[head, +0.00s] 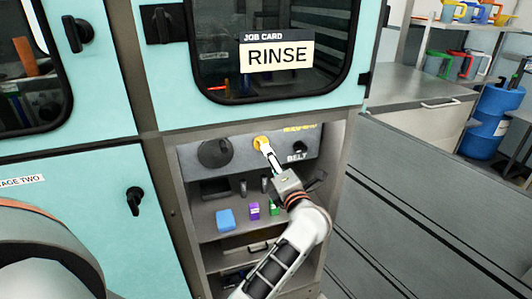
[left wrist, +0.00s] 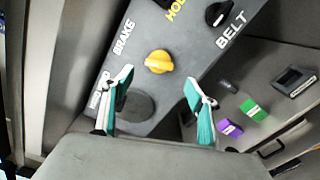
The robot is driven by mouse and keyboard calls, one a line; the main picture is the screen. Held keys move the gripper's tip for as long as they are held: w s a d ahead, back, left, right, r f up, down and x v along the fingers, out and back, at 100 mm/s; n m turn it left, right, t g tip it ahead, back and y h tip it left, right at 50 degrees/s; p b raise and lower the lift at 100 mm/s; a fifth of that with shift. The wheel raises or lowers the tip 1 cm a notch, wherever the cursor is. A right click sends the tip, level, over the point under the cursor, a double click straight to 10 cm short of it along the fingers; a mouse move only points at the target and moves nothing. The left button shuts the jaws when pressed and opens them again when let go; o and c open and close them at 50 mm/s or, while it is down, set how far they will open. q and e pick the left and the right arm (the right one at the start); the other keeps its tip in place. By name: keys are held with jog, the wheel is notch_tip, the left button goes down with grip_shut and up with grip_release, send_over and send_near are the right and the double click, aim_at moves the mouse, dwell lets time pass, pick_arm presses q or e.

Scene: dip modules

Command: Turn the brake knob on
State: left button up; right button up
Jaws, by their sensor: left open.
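The brake knob is a yellow knob (head: 260,141) on the grey control panel, partly covered by my gripper in the head view. In the left wrist view the yellow knob (left wrist: 158,62) shows whole, beside the label BRAKE (left wrist: 125,37). My left gripper (head: 264,149) reaches up to the panel at the yellow knob. In the left wrist view the left gripper (left wrist: 160,97) is open, with teal pads on either side of the knob's line. The knob lies beyond the fingertips, and I see no contact. My right gripper is not in view.
A black belt knob (head: 299,148) sits right of the yellow knob, and a large dark dial (head: 214,153) sits left. A blue block (head: 225,220), a purple box (head: 254,211) and a green box (head: 274,208) stand on the shelf below. The recess has side walls.

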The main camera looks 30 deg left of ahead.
pick_arm(q)
jog(key=x, duration=0.7)
jog(key=shift+a, duration=0.1)
jog(key=c, duration=1.1)
